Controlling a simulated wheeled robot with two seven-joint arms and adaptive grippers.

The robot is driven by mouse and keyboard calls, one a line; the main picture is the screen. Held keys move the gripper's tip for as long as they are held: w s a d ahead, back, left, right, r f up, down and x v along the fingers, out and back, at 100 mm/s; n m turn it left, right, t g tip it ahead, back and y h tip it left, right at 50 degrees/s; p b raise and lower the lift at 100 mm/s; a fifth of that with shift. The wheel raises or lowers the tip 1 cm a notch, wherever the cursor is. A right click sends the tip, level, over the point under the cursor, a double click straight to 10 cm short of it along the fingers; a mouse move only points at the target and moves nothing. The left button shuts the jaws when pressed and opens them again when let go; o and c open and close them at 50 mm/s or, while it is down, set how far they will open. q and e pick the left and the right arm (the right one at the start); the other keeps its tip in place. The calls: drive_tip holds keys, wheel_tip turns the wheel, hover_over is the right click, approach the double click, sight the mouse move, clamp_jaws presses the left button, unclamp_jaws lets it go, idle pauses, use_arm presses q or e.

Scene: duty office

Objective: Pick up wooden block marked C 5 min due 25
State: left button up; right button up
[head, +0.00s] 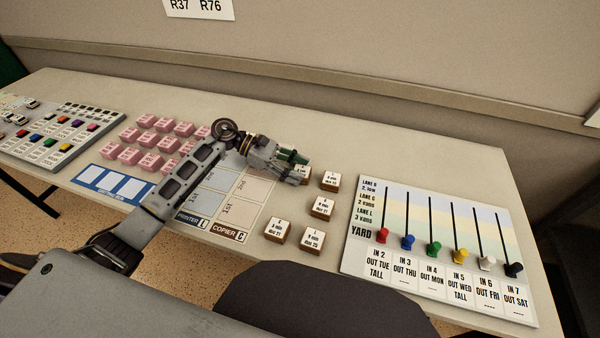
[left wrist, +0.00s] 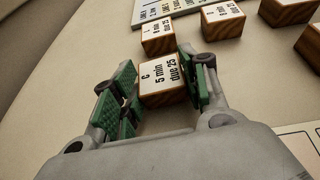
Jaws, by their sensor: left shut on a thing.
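The wooden block marked "C 5 min due 25" (left wrist: 163,84) has a white top and brown wooden sides. In the left wrist view it stands between the green finger pads of my left gripper (left wrist: 155,92), which is shut on it. In the head view my left gripper (head: 297,166) reaches over the table from the left, and its fingers hide most of the block. I cannot tell whether the block touches the table. My right gripper is not in view.
Other wooden blocks stand close by, one just right of the gripper (head: 329,181), one nearer (head: 321,208) and two at the front (head: 277,230) (head: 311,239). A printer and copier grid (head: 230,212) lies under my arm. A yard board (head: 440,250) with coloured sliders is at right.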

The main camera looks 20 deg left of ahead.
use_arm(q)
drive_tip(key=shift+r, duration=0.1)
drive_tip(key=shift+c, duration=0.2)
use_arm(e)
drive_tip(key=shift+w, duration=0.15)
use_arm(q)
drive_tip(key=shift+r, duration=0.6)
wheel_tip(320, 180, up, 8)
drive_tip(key=shift+r, duration=0.3)
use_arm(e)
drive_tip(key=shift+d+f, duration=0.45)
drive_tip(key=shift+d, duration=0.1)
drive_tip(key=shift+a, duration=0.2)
use_arm(q)
drive_tip(key=shift+p, duration=0.3)
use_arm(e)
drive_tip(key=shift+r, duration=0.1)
